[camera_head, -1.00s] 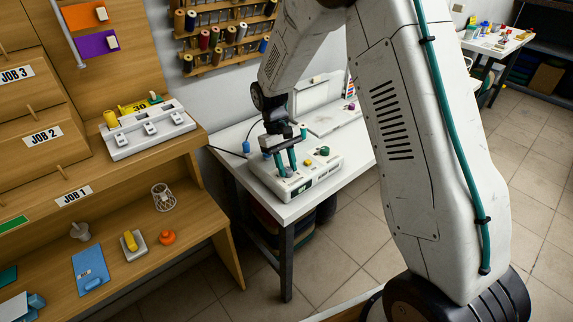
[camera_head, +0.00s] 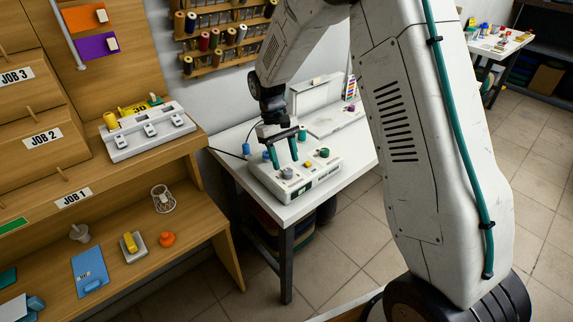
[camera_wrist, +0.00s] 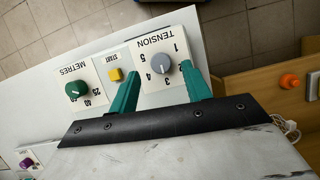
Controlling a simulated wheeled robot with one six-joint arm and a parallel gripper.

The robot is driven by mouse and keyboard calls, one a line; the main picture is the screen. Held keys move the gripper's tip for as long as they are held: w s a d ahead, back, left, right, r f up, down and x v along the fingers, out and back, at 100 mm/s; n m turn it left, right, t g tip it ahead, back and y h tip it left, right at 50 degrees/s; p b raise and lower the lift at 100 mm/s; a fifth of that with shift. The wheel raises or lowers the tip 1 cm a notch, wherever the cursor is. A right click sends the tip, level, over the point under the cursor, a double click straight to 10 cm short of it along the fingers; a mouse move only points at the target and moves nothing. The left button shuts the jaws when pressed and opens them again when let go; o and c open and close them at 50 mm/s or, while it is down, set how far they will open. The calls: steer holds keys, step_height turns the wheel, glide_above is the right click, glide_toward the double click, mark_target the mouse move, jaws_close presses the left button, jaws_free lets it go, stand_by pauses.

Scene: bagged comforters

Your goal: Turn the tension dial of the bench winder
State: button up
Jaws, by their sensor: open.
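The bench winder (camera_head: 318,172) is a white box on the white table. Its grey tension dial (camera_wrist: 161,64) shows in the wrist view beside the word TENSION and numbers around it, and more faintly in the head view (camera_head: 288,173). My gripper (camera_wrist: 160,70) is open, with one teal finger on each side of the dial in the wrist view. In the head view my gripper (camera_head: 287,166) is over the winder's near left part. I see no finger clearly touching the dial. The dial's pointer is too small to read.
A yellow START button (camera_wrist: 116,75) and green METRES dial (camera_wrist: 76,89) share the winder's face. A blue knob-like piece (camera_head: 246,149) stands at its left. A wooden bench (camera_head: 200,225) with small items is to the left.

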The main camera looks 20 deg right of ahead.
mark_target(286, 171)
steer(key=shift+v, duration=2.4)
steer(key=s, duration=0.3)
steer(key=shift+s+d+f+m+g, duration=0.1)
steer(key=shift+s+f+m+g, duration=0.05)
steer(key=shift+f+m+g, duration=0.15)
steer(key=s+d+r+t, duration=0.1)
steer(key=s+r, duration=0.4)
steer(key=s, duration=0.5)
steer(key=s+d+r+m+t, duration=0.1)
steer(key=s+r+t, duration=0.2)
steer(key=s+r, duration=0.3)
steer(key=s+d+r+m+t+y, duration=0.1)
steer(key=s+r, duration=0.5)
steer(key=s, duration=0.8)
steer(key=shift+s+d+r+t, duration=0.25)
steer(key=shift+s+t, duration=0.1)
steer(key=shift+t, duration=0.25)
